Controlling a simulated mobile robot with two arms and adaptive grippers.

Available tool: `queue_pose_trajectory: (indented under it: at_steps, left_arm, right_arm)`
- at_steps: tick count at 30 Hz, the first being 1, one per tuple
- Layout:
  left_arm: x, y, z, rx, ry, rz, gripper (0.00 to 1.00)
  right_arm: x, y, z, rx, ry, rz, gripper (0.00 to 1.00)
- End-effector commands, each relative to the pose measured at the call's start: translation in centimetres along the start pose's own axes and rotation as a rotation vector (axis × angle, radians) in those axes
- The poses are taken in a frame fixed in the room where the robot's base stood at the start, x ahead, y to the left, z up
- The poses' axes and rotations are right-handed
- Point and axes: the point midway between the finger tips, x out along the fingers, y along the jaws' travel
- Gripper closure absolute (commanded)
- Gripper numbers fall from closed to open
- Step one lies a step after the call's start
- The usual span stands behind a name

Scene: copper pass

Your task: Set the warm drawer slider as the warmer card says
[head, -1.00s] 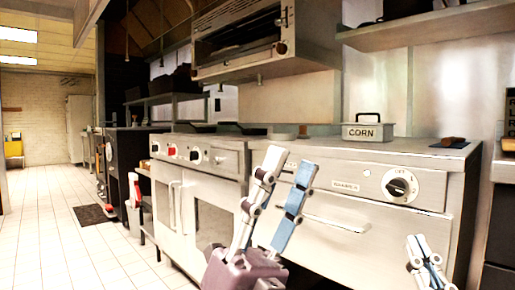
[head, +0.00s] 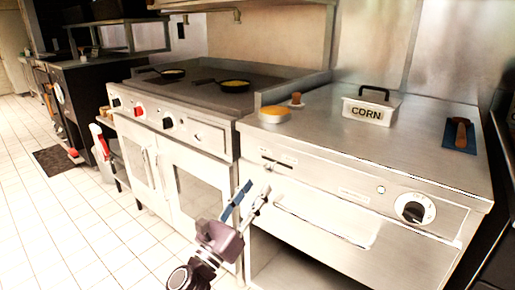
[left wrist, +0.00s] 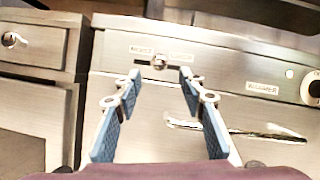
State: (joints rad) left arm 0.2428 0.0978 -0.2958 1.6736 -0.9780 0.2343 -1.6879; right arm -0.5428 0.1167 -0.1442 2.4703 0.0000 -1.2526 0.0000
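The warm drawer front (head: 330,222) is a steel panel with a long handle. Its slider (head: 277,163) sits at the panel's upper left, in a short dark slot. In the left wrist view the slider's round knob (left wrist: 160,61) lies between two small labels too blurred to read surely. My left gripper (head: 254,191) is open and empty, in front of and below the slider. In the left wrist view its fingertips (left wrist: 160,76) stand apart on either side of the knob's line; contact cannot be told. My right gripper is out of view. No readable warmer card shows.
A black dial (head: 414,210) is right of the handle. On the counter stand a CORN box (head: 371,107), a round orange-topped item (head: 274,114) and a blue mat (head: 450,140) with a brown object. A range with pans (head: 234,85) adjoins left. White tiled floor (head: 75,225) is free at left.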

Motion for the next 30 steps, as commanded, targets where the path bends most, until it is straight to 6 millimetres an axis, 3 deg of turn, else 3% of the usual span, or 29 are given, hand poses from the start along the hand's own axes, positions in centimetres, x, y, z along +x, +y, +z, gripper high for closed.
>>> queue_pose_trajectory:
  at_steps: [5,18,30]
  left_arm:
    - [1.0,0.1,-0.3,0.02,0.009,0.004,0.63]
    - [7.0,0.2,-0.3,0.016,0.008,0.004,0.63]
    - [7.8,0.1,-0.3,0.015,0.008,0.004,0.63]
  right_arm:
    - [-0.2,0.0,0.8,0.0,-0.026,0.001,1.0]
    - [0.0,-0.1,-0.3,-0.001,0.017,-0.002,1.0]
    - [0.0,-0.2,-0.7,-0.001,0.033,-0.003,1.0]
